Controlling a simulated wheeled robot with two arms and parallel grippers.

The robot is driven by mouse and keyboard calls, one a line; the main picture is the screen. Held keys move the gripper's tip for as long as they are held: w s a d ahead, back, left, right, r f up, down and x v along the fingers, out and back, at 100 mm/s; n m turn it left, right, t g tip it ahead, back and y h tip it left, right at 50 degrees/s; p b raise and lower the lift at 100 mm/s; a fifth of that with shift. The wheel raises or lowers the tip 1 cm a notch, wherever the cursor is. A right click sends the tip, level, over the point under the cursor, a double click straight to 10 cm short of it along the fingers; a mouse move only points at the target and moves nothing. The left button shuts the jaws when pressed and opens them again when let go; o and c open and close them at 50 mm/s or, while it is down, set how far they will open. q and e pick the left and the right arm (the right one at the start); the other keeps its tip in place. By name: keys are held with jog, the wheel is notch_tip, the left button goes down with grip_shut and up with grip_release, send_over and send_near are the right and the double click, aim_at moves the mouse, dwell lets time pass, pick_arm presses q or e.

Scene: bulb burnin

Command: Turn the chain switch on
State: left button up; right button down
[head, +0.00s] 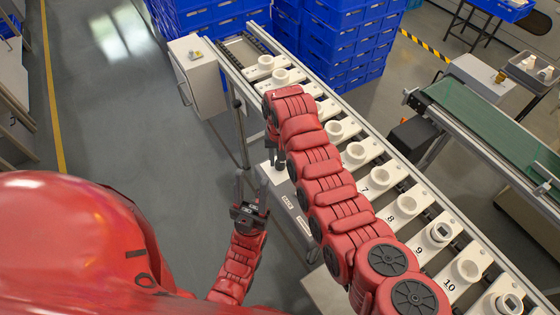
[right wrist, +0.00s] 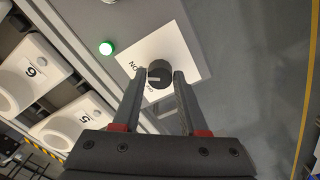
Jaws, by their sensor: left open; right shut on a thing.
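The chain switch is a dark round knob (right wrist: 160,74) on a white plate (right wrist: 190,50) with ON and OFF lettering, in the right wrist view. A light mark on the knob points left, towards the lettering. My right gripper (right wrist: 159,76) is shut on the knob, one finger on each side. In the head view my right gripper (head: 275,152) is low beside the conveyor, partly covered by my arm; the knob is hidden there. My left gripper (head: 248,192) is open and empty, apart from the conveyor.
A conveyor (head: 355,125) carries several numbered white holders (head: 378,178), some with items. A grey box (head: 287,205) stands under its near side. Blue crates (head: 345,35) are stacked behind. A green belt (head: 480,125) lies right. The floor (head: 110,110) at left is clear.

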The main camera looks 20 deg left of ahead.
dwell(0.6)
jog(key=shift+c, duration=2.2)
grip_release()
notch_tip(320, 180, up, 6)
jog(key=shift+w+f+b, duration=0.1)
jog(key=shift+f+b, duration=0.05)
jog(key=shift+b, duration=0.6)
notch_tip(320, 180, up, 4)
jog(key=p, duration=0.3)
notch_tip(320, 180, up, 8)
send_over(281, 162)
jog(key=shift+a+f+b, duration=0.15)
jog(key=shift+b, duration=0.15)
